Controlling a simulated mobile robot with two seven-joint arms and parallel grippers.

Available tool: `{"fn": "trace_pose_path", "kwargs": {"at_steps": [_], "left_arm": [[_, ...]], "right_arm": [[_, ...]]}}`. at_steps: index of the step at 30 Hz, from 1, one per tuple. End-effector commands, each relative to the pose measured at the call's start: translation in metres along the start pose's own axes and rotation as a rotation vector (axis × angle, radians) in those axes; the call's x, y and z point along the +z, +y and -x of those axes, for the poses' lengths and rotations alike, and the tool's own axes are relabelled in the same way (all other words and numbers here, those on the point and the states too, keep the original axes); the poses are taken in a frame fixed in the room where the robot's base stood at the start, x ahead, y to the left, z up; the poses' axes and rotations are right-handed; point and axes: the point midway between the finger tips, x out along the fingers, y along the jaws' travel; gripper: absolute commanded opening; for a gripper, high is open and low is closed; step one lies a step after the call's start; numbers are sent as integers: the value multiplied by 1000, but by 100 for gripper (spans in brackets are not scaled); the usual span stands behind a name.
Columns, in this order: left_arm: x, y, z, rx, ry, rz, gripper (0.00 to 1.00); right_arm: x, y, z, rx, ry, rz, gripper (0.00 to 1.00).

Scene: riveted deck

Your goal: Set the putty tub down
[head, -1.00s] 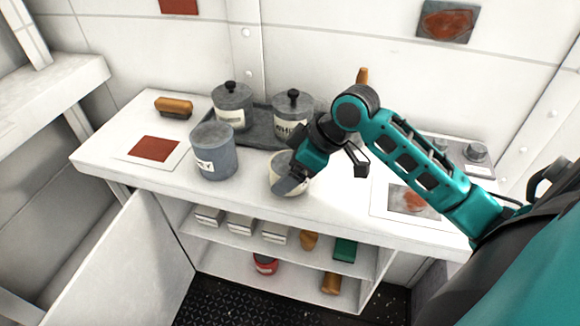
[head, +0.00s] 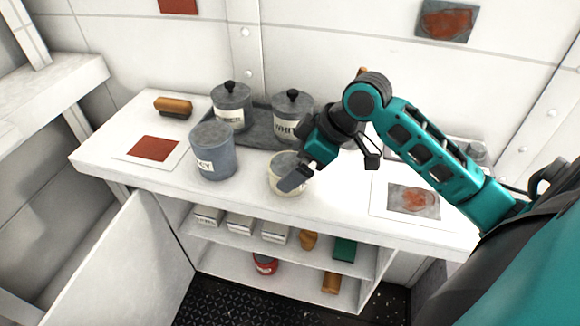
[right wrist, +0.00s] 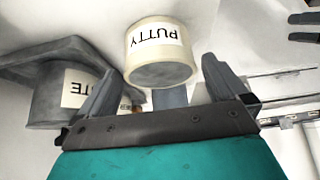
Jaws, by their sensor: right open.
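The putty tub (head: 281,184) is a cream tub with a grey top and stands upright on the white counter (head: 340,215). In the right wrist view the putty tub (right wrist: 160,55) appears upside down, with its PUTTY label readable. My right gripper (head: 335,170) is open and empty; in the head view one finger overlaps the tub's right side. In the right wrist view the tub lies beyond and between the fingertips of the right gripper (right wrist: 158,78), apart from both. My left gripper is not seen in the head view.
A grey-blue canister (head: 213,155) stands left of the tub. Two lidded jars (head: 231,105) (head: 293,112) stand on a dark tray (head: 258,135) behind. A brush (head: 173,106) and a red swatch card (head: 155,149) lie at left, another card (head: 412,201) at right. Dark prongs (right wrist: 304,27) show in the right wrist view, unclear.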

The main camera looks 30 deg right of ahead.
Motion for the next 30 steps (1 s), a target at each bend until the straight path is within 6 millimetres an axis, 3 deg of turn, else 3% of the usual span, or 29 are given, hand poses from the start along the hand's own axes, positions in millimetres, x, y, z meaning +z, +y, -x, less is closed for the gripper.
{"fn": "trace_pose_path", "kwargs": {"at_steps": [6,12,18,30], "left_arm": [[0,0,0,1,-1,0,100],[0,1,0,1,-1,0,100],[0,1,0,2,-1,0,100],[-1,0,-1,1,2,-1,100]], "right_arm": [[0,0,49,5,-2,4,100],[0,0,81,2,-1,0,100],[0,0,92,0,0,0,100],[0,0,92,0,0,0,100]]}}
